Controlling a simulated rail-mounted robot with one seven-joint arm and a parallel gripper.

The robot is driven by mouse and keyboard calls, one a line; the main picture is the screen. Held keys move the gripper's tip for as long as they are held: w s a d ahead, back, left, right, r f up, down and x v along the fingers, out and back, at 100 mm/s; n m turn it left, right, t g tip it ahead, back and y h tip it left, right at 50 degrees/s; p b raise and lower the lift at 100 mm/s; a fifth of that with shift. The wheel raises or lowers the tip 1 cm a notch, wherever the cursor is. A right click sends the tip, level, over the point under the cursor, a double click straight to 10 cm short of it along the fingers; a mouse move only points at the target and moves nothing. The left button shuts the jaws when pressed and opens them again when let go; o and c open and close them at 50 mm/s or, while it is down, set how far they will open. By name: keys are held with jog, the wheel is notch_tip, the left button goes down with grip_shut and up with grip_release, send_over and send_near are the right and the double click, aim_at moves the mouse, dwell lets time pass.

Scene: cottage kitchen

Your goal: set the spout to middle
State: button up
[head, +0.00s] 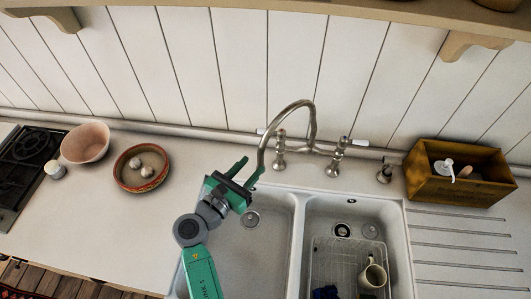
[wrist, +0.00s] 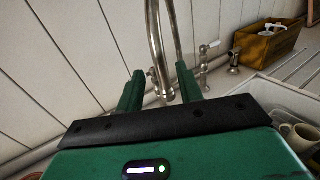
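The metal spout (head: 287,110) is a tall arch on the bridge faucet behind the double sink. It is swung to the left, and its outlet end hangs over the back of the left basin (head: 240,262). My gripper (head: 247,170) is open at the spout's hanging end. In the wrist view, the spout (wrist: 155,45) comes down between the two green fingers of my gripper (wrist: 160,90), with gaps showing on both sides. I cannot tell whether either finger touches it.
Faucet handles (head: 336,158) stand behind the sink. The right basin (head: 318,214) holds a wire rack (head: 333,262) and a cream mug (head: 374,274). A wooden box (head: 450,189) stands at the right. A bowl with garlic (head: 120,172) sits on the left counter.

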aim_at(259, 158)
jog(key=x, duration=0.5)
jog(key=shift+w+d, duration=0.1)
grip_shut()
